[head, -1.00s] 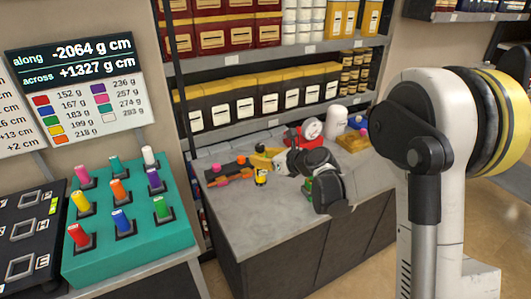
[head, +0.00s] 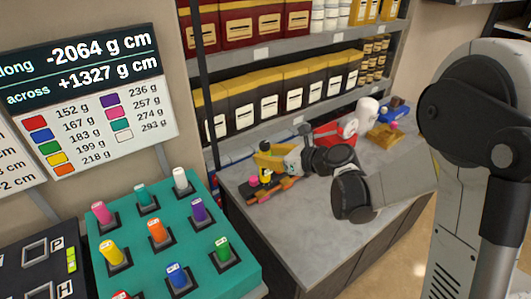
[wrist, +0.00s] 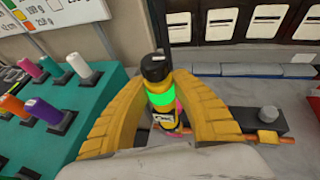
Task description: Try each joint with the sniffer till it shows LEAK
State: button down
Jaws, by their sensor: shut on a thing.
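My gripper (head: 266,164) has yellow fingers shut on the sniffer (wrist: 155,70), a small upright yellow-and-black tool. In the wrist view its black cap is on top, with a bright green band below. The small pale label under the band is too small to read. In the head view the sniffer (head: 265,177) is at the dark pipe assembly (head: 254,196) with orange and pink parts. The wrist view shows the assembly's right end with a grey knob (wrist: 267,114) and an orange pipe (wrist: 270,138). I cannot tell whether the sniffer touches a joint. The red pump (head: 327,136) is partly hidden behind my arm.
A teal block (head: 128,242) with several coloured pegs stands at the left, near the weight display (head: 85,85). Shelves with boxes (head: 280,93) rise behind the counter (head: 310,243). A white container (head: 367,110) stands at the counter's back right. The front counter is clear.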

aim_at(269, 171)
jog(key=shift+f+b, duration=2.1)
jog(key=shift+f, duration=1.2)
notch_tip(269, 171, up, 7)
jog(key=shift+r+p, duration=0.1)
jog(key=shift+p, duration=0.8)
